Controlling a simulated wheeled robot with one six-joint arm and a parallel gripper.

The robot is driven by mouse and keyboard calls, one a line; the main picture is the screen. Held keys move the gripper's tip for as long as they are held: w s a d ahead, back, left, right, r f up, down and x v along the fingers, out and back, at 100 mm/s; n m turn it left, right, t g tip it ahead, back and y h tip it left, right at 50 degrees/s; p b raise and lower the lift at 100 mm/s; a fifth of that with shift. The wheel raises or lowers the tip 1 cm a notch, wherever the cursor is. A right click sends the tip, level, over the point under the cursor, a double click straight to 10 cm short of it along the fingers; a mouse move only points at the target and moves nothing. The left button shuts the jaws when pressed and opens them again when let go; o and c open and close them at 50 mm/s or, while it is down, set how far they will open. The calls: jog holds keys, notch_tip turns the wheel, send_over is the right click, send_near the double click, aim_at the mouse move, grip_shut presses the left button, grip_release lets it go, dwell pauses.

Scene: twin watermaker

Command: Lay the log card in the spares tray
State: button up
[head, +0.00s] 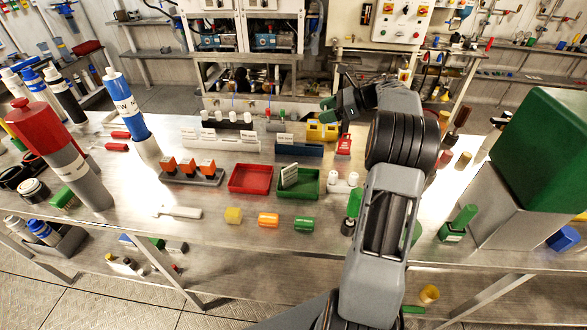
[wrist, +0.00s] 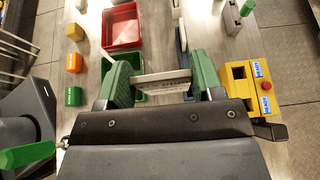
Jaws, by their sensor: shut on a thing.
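My gripper (head: 335,107) is raised over the back of the bench in the head view. In the wrist view its green fingers (wrist: 163,80) are shut on a white card with dark print, the log card (wrist: 160,82), held edge-on to that camera. The card cannot be made out in the head view. A red tray (head: 250,190) and a green tray (head: 303,196) stand side by side, also in the wrist view. No label shows which is the spares tray.
A blue holder (head: 300,150) with a white card stands behind the trays. A yellow box (head: 321,132) with a red button (wrist: 267,86) is near my gripper. Yellow, orange and green blocks (head: 268,219) lie in front. A large green and grey unit (head: 545,150) stands right.

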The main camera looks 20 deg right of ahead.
jog(key=s+a+f, duration=0.4)
jog(key=s+a, duration=0.1)
jog(key=a, duration=0.3)
jog(key=p, duration=0.1)
send_over(292, 169)
jog(key=d, duration=0.3)
notch_tip(292, 169, down, 5)
jog(key=f, duration=0.1)
jog(key=s+a+f, duration=0.1)
jog(key=shift+f+p, duration=0.3)
jog(key=shift+f, duration=0.5)
jog(key=shift+f, duration=0.1)
jog(key=o, duration=1)
